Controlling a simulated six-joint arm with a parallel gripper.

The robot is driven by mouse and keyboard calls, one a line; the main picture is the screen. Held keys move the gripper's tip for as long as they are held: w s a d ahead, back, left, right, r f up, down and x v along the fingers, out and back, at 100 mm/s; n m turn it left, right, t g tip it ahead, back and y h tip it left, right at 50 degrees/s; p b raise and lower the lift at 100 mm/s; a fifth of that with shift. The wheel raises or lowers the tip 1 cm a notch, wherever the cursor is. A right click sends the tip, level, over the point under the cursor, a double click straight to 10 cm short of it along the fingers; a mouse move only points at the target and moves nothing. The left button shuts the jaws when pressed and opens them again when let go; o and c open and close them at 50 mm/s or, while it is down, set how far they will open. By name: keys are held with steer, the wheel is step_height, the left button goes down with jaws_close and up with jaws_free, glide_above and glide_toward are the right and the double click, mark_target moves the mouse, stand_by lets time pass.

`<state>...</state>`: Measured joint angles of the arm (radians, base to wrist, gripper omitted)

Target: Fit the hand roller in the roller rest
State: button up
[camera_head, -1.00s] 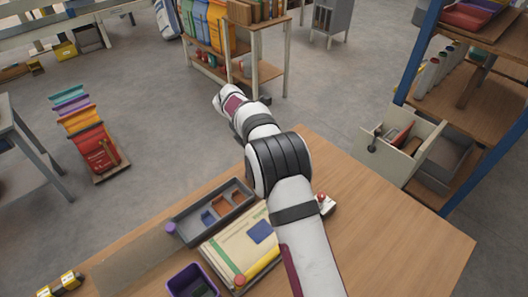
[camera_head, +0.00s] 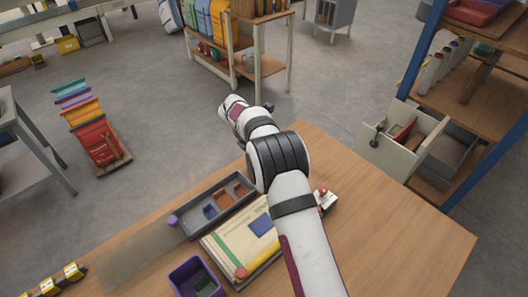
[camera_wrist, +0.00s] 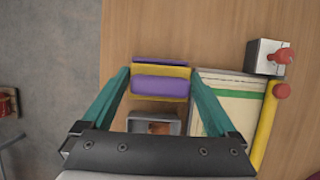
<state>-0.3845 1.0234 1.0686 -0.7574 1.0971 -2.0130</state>
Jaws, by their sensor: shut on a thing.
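My gripper (camera_wrist: 158,74) shows in the wrist view with its two teal fingers closed on a purple and yellow piece (camera_wrist: 160,87), which looks like the hand roller. It is held level across the fingertips. In the head view my arm hides the gripper and this piece. Below the held piece in the wrist view is a grey tray (camera_wrist: 136,123) with an orange-brown part inside. The same kind of grey tray (camera_head: 179,232), with compartments, lies on the table in the head view. I cannot tell which part is the roller rest.
A purple bin (camera_head: 181,274) stands at the front. A pale block with a red knob (camera_wrist: 264,58) stands to the right. Bare tabletop (camera_head: 400,240) lies right of my arm.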

steer(key=shift+f, duration=1.25)
steer(key=o, duration=1)
steer(key=v, duration=1.6)
steer(key=s+d+r+m+g+y, duration=0.1)
steer(key=s+d+r+m, duration=0.3)
steer(key=s+d+m, duration=0.35)
steer(key=s+d+r+m+g+y, duration=0.1)
steer(key=s+d+r+m+g, duration=0.3)
steer(key=s+m, duration=0.6)
steer(key=s+d+f+m+y, duration=0.1)
steer(key=s+f+m, duration=0.1)
steer(key=s+m, duration=0.5)
steer(key=s+d+f+m+t+y, duration=0.1)
steer(key=s+d+f+m+y, duration=0.1)
steer(key=s+m, duration=0.6)
steer(key=s+f, duration=0.1)
steer(key=s, duration=0.4)
steer(key=shift+s+f+t, duration=0.25)
steer(key=shift+s+t, duration=0.05)
